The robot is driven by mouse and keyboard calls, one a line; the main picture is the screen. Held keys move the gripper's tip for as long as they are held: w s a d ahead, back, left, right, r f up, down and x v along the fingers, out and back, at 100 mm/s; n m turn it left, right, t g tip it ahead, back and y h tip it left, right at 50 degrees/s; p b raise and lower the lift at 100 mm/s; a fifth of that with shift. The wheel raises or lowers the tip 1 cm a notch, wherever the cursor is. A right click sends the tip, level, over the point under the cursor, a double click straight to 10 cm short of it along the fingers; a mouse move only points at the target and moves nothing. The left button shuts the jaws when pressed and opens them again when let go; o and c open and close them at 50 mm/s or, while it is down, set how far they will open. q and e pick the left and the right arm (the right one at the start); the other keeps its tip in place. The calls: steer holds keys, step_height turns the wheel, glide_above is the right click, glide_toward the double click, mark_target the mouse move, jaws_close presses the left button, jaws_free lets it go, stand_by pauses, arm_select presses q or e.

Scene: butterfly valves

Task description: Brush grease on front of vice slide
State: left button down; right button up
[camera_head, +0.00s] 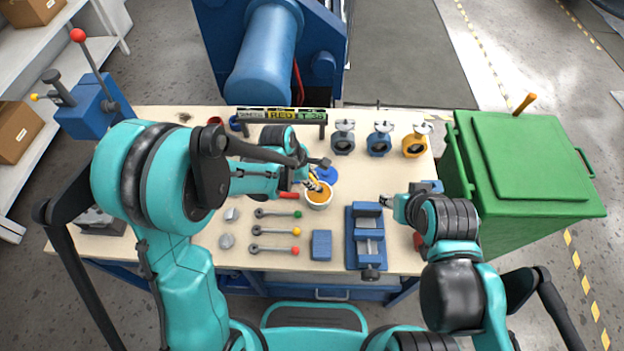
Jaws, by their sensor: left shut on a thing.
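A small white pot (319,204) with orange-brown grease stands near the middle of the table. My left gripper (308,172) is shut on a brush (314,183), whose lower end is at the pot's opening. Whether the bristles touch the grease is too small to tell. A blue vice (351,240) with a grey slide lies to the right of the pot, its dark screw end towards me. My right gripper (388,201) is just above and right of the vice in the picture; its finger opening is unclear.
Handled tools (275,231) and a blue block (321,245) lie at the front. A green bin (530,165) stands right of the table (365,180).

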arm_select(q)
steer(key=shift+f+b, duration=0.6)
steer(key=shift+b, duration=0.1)
stand_by(1.8)
steer(key=shift+r, duration=0.1)
steer(key=shift+r+p, duration=2.55)
steer(key=shift+r, duration=0.9)
steer(key=shift+f, duration=0.1)
